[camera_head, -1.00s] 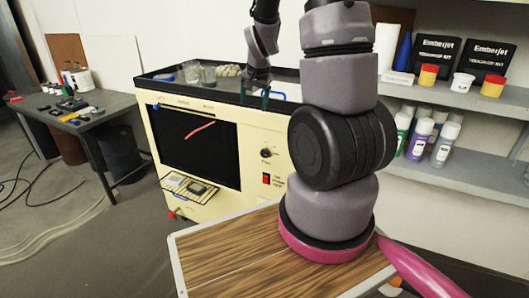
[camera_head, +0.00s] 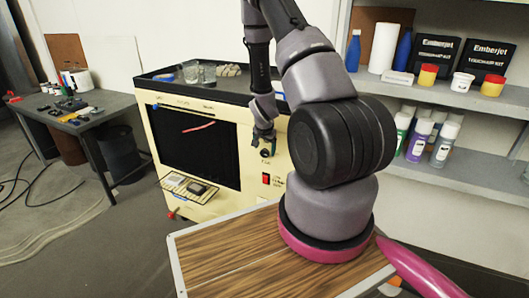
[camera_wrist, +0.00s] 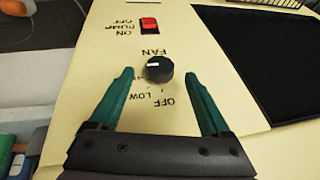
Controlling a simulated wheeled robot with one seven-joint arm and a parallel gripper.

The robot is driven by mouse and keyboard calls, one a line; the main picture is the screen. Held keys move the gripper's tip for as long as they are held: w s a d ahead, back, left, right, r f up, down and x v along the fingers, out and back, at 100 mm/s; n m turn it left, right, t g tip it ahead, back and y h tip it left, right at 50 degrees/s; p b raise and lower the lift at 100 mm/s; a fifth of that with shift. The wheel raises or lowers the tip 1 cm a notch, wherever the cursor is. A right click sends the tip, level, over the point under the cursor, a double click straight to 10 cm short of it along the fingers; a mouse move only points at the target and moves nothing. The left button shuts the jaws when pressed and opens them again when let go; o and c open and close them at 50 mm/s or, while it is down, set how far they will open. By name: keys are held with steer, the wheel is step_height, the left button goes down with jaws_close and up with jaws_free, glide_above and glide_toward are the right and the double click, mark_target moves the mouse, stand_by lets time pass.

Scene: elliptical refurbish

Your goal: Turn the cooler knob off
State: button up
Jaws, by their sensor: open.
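The cooler (camera_head: 215,190) is a cream box with a dark front panel and a black-rimmed top. Its black round fan knob (camera_wrist: 159,69) sits between my two green fingertips in the wrist view, with a white mark on its face. The labels FAN, LOW and OFF are printed around it, upside down in this view; the mark points away from OFF. My gripper (camera_wrist: 161,78) is open, with a finger on each side of the knob and a gap to both. In the head view the knob (camera_head: 265,153) shows just below my gripper (camera_head: 264,140).
A red pump switch (camera_wrist: 149,24) is beyond the knob, and also shows in the head view (camera_head: 266,179). Glass jars (camera_head: 199,72) stand on the cooler's top. A shelf (camera_head: 460,97) with bottles is at right, a workbench (camera_head: 75,118) at left.

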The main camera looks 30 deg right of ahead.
mark_target(265, 153)
steer(key=shift+x, duration=1.35)
jaws_close()
